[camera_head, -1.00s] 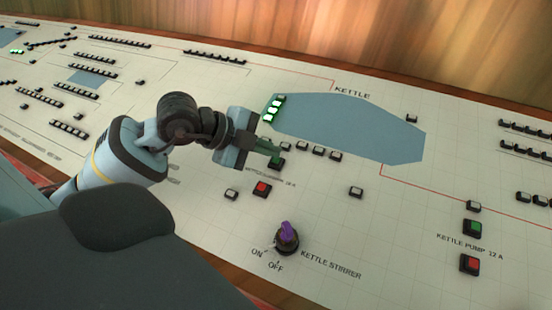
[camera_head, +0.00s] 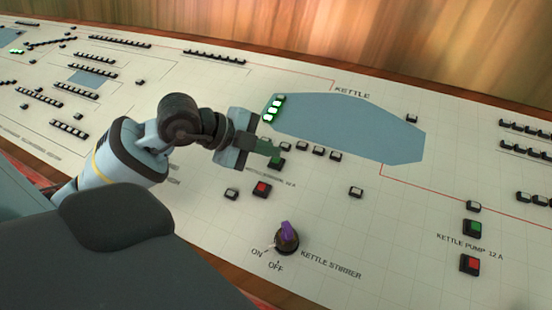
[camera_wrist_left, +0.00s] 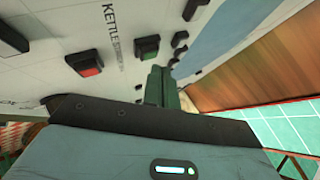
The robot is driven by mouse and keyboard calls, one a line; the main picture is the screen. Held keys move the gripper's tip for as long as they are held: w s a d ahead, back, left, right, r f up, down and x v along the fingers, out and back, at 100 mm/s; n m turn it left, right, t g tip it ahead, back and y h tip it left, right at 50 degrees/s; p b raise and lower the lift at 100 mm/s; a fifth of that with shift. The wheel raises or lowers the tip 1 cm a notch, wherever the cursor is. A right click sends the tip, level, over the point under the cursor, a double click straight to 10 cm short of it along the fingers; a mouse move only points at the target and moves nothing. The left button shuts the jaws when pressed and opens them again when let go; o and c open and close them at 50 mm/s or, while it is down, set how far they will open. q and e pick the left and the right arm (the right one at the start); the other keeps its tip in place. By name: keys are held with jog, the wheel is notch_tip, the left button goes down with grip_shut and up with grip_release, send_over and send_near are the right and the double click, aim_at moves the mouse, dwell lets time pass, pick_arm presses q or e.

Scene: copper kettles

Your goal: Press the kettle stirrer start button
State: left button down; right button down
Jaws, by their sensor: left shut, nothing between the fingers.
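My left gripper (camera_head: 266,147) is shut and empty, its fingertips just above and beside a green button (camera_head: 276,162) on the sloping panel. I cannot tell from the head view whether they touch it. In the left wrist view the shut fingers (camera_wrist_left: 157,80) point at the panel close to the green button (camera_wrist_left: 147,46). A red button (camera_head: 262,188) sits just below the green one; it also shows in the wrist view (camera_wrist_left: 85,62). The kettle stirrer knob (camera_head: 287,238), purple-topped with ON and OFF marks, stands nearer. My right gripper is out of view.
The pale control panel (camera_head: 330,210) carries a blue-grey kettle shape (camera_head: 350,125) with lit green indicators (camera_head: 273,107). A row of small buttons (camera_head: 318,150) lies right of the gripper. Kettle pump buttons, green (camera_head: 473,228) and red (camera_head: 470,264), are at right.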

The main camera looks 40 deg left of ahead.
pick_arm(q)
jog(key=shift+f, duration=0.3)
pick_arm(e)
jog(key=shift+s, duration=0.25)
pick_arm(q)
jog(key=shift+w+f, duration=0.1)
jog(key=shift+f, duration=0.1)
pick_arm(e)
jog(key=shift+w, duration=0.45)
pick_arm(q)
jog(key=shift+f, duration=0.15)
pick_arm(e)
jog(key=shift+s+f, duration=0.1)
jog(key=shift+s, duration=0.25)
pick_arm(q)
jog(key=shift+r+p, duration=0.7)
jog(key=shift+r, duration=0.05)
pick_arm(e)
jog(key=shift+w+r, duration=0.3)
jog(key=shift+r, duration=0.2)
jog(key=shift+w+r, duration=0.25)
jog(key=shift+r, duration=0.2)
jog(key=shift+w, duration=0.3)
